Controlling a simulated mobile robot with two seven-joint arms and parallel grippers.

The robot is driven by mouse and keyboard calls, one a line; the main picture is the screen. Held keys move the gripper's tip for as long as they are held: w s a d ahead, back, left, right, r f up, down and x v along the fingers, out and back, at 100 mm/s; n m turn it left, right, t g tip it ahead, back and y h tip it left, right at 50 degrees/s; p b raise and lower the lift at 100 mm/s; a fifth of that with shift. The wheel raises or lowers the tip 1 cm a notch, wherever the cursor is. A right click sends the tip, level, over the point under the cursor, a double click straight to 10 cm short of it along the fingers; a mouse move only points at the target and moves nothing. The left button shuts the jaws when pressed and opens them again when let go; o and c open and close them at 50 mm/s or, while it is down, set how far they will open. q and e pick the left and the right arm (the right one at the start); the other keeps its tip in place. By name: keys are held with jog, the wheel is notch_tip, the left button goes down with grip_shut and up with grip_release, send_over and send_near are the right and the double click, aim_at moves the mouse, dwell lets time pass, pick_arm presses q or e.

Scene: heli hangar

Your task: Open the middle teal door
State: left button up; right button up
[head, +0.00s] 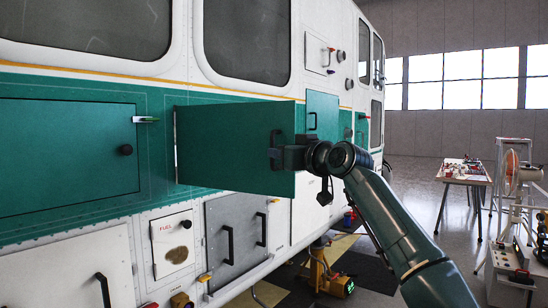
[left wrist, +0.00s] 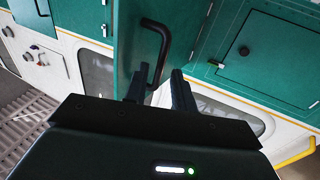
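The middle teal door (head: 225,150) stands swung out from the side of the helicopter, hinged at its left edge. Its black handle (head: 275,140) is near the free edge. My left gripper (head: 280,158) is at the handle, with its arm to the right of the door. In the left wrist view the handle (left wrist: 163,42) reaches down between my two fingers (left wrist: 157,92). The fingers are apart, with a gap visible between the handle and the right finger. Whether either finger touches the handle, I cannot tell. The compartment behind the door is hidden. My right gripper is not in view.
A closed teal door (head: 65,155) with a black knob is at left, and a smaller teal door (head: 322,112) is beyond. Below are a fuel panel (head: 172,244) and a grey panel (head: 236,240). A table (head: 462,176) and a fan (head: 511,170) stand at right.

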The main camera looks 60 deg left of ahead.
pick_arm(q)
jog(key=d+b, duration=0.2)
jog(key=d, duration=0.6)
jog(key=shift+d+b, duration=0.35)
jog(key=shift+b, duration=0.05)
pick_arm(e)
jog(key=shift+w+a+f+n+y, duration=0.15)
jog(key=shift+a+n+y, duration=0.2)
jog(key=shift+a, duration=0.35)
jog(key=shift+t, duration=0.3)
